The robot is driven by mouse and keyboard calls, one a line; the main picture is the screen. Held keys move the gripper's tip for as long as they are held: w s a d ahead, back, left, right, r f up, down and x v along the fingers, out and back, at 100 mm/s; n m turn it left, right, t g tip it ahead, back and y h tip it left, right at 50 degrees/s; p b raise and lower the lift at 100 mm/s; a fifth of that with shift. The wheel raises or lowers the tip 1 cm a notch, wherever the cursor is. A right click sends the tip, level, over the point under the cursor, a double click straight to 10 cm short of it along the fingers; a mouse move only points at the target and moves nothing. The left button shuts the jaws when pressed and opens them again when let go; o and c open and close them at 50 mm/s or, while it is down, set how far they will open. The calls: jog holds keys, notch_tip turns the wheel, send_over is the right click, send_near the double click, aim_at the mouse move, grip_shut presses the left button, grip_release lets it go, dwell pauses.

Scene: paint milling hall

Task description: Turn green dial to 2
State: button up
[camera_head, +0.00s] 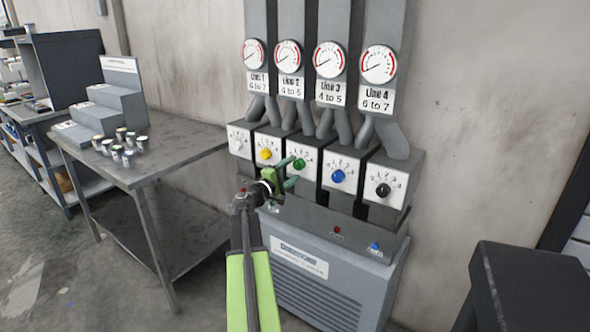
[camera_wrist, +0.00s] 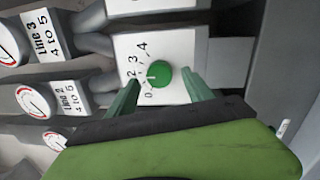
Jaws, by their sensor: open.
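The green dial (camera_head: 299,163) is the middle one in a row of dials on a grey machine. In the wrist view the green dial (camera_wrist: 160,76) sits on a white plate (camera_wrist: 183,50), with 0, 2, 3 and 4 readable. A pale mark shows on the dial's left side there, facing roughly between 0 and 2; its exact setting is unclear. My gripper (camera_head: 290,172) is open in front of the dial. In the wrist view its two green fingers (camera_wrist: 160,84) lie on either side of the dial; I cannot tell whether they touch it.
A yellow dial (camera_head: 265,154) and a blue dial (camera_head: 338,176) flank the green one closely; a black dial (camera_head: 383,190) is at the right. Gauges (camera_head: 289,57) and pipes stand above. A metal table (camera_head: 177,150) with small cans is at left, a dark stool (camera_head: 530,285) at right.

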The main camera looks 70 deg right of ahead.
jog(key=b+v, duration=0.1)
jog(key=v, duration=1.4)
jog(key=shift+a, duration=0.3)
jog(key=shift+w, duration=0.1)
